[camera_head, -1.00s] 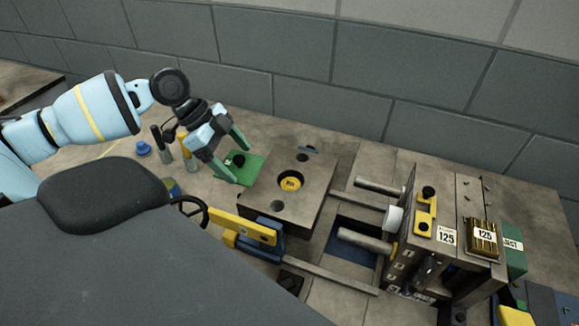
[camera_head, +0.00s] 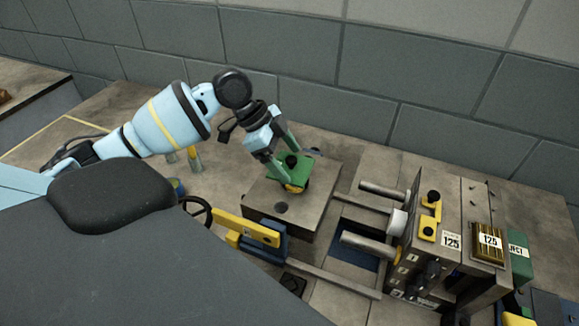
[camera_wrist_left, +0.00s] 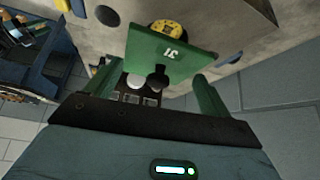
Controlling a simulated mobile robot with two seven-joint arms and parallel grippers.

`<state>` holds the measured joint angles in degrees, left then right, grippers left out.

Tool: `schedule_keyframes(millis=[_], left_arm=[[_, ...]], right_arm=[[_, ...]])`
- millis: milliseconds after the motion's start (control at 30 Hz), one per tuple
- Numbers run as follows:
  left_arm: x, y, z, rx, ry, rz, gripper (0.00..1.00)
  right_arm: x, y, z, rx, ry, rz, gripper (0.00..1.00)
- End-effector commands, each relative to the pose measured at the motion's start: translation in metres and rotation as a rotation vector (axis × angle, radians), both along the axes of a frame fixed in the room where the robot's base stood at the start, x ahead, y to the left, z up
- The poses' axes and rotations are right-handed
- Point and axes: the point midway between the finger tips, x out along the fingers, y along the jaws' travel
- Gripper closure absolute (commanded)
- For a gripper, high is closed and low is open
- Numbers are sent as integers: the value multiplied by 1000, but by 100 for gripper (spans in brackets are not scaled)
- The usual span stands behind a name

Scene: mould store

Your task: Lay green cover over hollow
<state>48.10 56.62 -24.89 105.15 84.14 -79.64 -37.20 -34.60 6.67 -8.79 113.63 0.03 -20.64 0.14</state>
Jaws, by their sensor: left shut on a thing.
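The green cover (camera_head: 304,169) is a flat plate with a black knob, and my left gripper (camera_head: 287,161) is shut on it. It is over the back part of the grey block (camera_head: 318,207). The block's round hollow with a yellow insert (camera_head: 296,188) shows at the cover's front edge and is partly hidden by it. In the left wrist view the cover (camera_wrist_left: 181,60) lies between the fingers, with the yellow insert (camera_wrist_left: 166,27) beyond its edge. I cannot tell whether the cover touches the block. My right gripper is not in view.
A dark round hole (camera_head: 281,207) is in the block's front part. Steel rods and a tall plate assembly (camera_head: 425,245) stand to the right. A yellow latch (camera_head: 247,230) and a handwheel (camera_head: 196,207) are in front. A wall is behind.

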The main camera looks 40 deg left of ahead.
Motion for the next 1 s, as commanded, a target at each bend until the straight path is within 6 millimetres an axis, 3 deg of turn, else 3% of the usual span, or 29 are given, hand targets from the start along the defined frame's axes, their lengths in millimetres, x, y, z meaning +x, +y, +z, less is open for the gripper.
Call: schedule_keyframes(millis=[133,400,933,967,1000], left_arm=[[7,-9,0,-1,-4,-3,54],[5,-6,-35,1,-2,-1,54],[5,-7,-43,0,-1,-2,54],[5,-7,-43,0,-1,-2,14],[5,-7,-43,0,-1,-2,9]], right_arm=[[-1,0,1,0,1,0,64],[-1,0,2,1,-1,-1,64],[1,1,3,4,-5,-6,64],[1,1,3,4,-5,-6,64],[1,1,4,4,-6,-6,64]])
